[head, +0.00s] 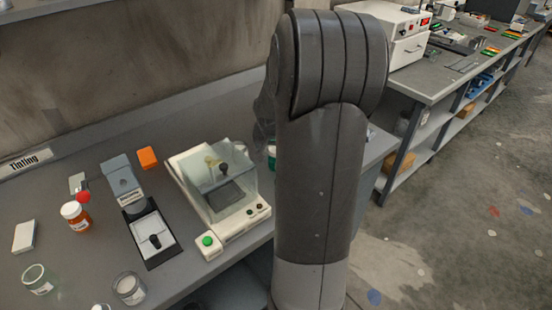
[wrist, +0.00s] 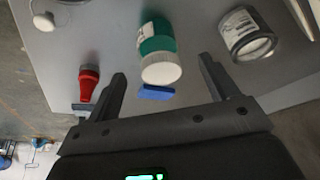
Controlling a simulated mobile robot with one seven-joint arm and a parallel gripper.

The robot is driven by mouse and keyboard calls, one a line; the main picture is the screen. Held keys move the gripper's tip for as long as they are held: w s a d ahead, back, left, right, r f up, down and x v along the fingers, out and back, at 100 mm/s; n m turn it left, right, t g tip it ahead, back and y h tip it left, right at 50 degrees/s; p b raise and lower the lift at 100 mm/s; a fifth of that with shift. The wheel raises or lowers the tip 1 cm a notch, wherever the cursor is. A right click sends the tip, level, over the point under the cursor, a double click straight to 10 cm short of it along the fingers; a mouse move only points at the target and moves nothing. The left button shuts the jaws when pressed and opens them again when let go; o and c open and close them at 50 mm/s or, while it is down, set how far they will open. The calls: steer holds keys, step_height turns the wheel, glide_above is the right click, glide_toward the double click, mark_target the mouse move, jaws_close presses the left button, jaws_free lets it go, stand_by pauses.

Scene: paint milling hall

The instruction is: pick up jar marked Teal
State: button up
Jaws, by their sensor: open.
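A teal jar (wrist: 157,38) with a white lid and a white label lies in the upper middle of the wrist view, its lid toward me. The label is too small to read. My gripper (wrist: 163,68) is open, with one finger to each side of the lid's line. The jar looks a little beyond the fingertips, not held. In the head view a sliver of teal (head: 271,158) shows at the edge of my arm, which hides the rest and my gripper.
In the head view a balance-like device (head: 222,190) stands left of my arm on the grey bench (head: 75,260).

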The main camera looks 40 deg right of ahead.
mark_target(271, 156)
steer(key=shift+x, duration=3.3)
steer(key=c, duration=1.1)
steer(key=shift+r, duration=0.15)
steer(key=shift+c, duration=0.2)
